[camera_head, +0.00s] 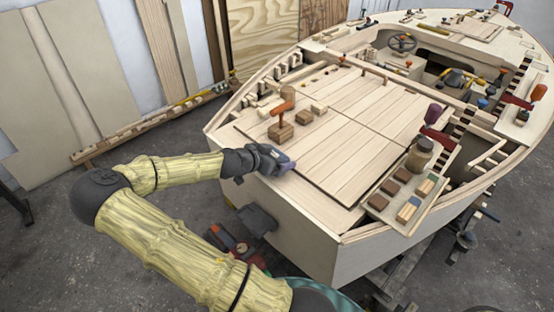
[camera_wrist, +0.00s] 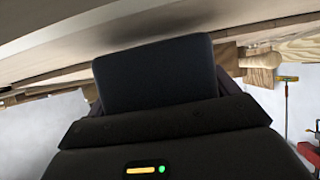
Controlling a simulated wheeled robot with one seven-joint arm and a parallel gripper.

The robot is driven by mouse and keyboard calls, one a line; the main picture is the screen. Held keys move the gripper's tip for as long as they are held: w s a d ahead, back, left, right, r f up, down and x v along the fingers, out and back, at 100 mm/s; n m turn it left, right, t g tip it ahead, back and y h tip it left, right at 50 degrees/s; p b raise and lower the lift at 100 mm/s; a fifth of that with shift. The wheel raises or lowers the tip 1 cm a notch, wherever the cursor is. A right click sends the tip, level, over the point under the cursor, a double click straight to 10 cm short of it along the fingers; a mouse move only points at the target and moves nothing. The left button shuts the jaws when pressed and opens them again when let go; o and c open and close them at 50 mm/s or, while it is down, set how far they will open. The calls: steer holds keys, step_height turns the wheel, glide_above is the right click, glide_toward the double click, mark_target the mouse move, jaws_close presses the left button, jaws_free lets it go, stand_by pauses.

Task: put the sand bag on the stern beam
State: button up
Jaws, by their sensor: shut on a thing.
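The sand bag (camera_wrist: 155,73) looks like a dark blue-grey rounded pad in the wrist view, held at the end of my gripper. In the head view, a purple-grey bit of it (camera_head: 286,166) shows at the fingertips. The fingers are mostly hidden. The stern beam (camera_head: 300,194) is the pale wooden edge across the near end of the hull. The bag is close to its left part; I cannot tell whether they touch.
Wooden blocks and an orange-handled tool (camera_head: 281,118) stand on the deck just beyond my gripper. A tray (camera_head: 411,226) with several small blocks and a brown jar (camera_head: 420,154) lies at the stern's right. The middle of the deck planks (camera_head: 350,125) is clear.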

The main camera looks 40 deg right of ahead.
steer(key=shift+f, duration=0.45)
steer(key=shift+f, duration=0.15)
steer(key=o, duration=1.2)
steer(key=v, duration=1.2)
steer(key=shift+s, duration=0.1)
